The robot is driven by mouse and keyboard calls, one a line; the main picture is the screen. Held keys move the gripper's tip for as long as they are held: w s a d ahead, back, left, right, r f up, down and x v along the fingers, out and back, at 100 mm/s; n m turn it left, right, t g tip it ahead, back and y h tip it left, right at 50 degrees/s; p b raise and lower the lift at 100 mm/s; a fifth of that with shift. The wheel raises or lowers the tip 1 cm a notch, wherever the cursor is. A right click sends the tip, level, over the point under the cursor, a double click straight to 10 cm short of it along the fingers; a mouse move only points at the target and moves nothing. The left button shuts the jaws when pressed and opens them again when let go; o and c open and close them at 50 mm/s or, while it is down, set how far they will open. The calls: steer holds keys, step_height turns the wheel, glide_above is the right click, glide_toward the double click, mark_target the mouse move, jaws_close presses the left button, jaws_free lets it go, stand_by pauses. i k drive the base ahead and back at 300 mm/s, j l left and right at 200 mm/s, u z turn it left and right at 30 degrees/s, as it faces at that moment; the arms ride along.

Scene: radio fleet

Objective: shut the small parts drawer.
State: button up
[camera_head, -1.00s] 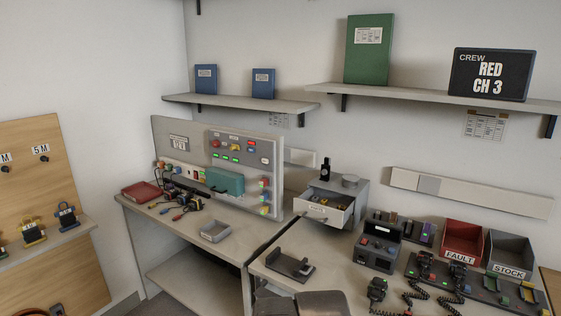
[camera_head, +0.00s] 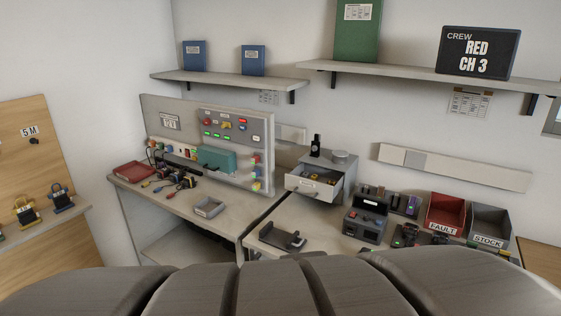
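The small parts drawer (camera_head: 308,188) is pulled out of the front of a small grey cabinet (camera_head: 345,183) on the bench, left of the middle gap behind the radios. Its open top shows, with small items inside that are too small to tell apart. A pale label and handle are on its front. A black bottle and a round grey item stand on top of the cabinet. Large dark grey rounded parts, apparently my own arm, fill the bottom of the view. My gripper's fingertips cannot be seen, and nothing of mine is seen touching the drawer.
A dark cradle (camera_head: 282,238) lies on the bench in front of the drawer. A dark grey device (camera_head: 366,219) stands to its right, then a red FAULT bin (camera_head: 446,213) and a grey STOCK bin (camera_head: 490,224).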

mark_target(318, 188)
steer(key=i+l+u, duration=0.1)
steer(key=i+l, duration=0.65)
